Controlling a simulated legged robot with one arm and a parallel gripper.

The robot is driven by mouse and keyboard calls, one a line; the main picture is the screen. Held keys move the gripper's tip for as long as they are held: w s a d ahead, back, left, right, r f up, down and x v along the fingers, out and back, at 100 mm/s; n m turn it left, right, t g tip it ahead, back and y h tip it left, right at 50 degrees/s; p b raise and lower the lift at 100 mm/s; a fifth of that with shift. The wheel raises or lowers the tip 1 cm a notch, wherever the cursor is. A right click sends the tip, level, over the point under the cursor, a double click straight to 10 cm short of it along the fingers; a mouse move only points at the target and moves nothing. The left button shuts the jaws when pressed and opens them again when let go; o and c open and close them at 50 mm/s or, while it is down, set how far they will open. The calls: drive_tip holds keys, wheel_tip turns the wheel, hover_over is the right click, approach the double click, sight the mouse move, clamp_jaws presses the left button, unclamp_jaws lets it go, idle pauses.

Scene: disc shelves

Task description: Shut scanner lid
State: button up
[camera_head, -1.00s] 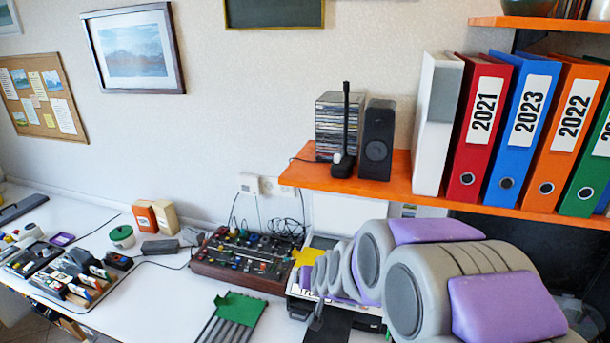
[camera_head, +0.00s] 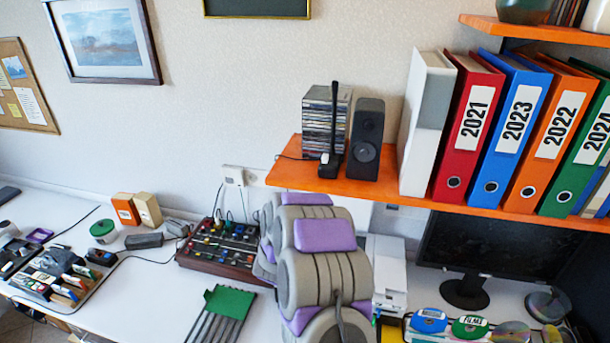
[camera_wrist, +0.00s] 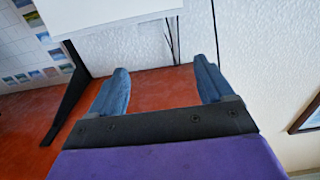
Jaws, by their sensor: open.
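The scanner is mostly hidden behind my arm in the head view. A pale upright panel (camera_head: 358,212) under the orange shelf looks like its raised lid, but my arm covers much of it. My gripper (camera_wrist: 162,88) shows in the wrist view, with two blue fingers spread wide and nothing between them. A white panel (camera_wrist: 105,10) crosses the top of the wrist view, beyond the fingers and apart from them; I cannot tell if it is the lid. The gripper itself is not visible in the head view.
The orange shelf (camera_head: 290,176) with a speaker (camera_head: 366,140) and binders overhangs the desk. A control panel (camera_head: 220,246) stands left of my arm, a white device (camera_head: 386,270) and a dark monitor (camera_head: 500,245) right. Free desk (camera_head: 150,300) lies front left.

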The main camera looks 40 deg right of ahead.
drive_tip(key=shift+b+x, duration=0.75)
drive_tip(key=shift+x, duration=8.05)
drive_tip(key=shift+s+d+f, duration=0.15)
drive_tip(key=shift+d+f, duration=0.05)
drive_tip(key=shift+d, duration=0.1)
drive_tip(key=shift+c, duration=1.1)
drive_tip(key=shift+s+d+r, duration=0.1)
drive_tip(key=shift+s+d, duration=0.1)
drive_tip(key=shift+c, duration=0.7)
drive_tip(key=shift+w+d+f, duration=0.25)
drive_tip(key=shift+d+f, duration=0.15)
drive_tip(key=c, duration=0.3)
drive_tip(key=shift+a, duration=0.1)
drive_tip(key=c, duration=0.8)
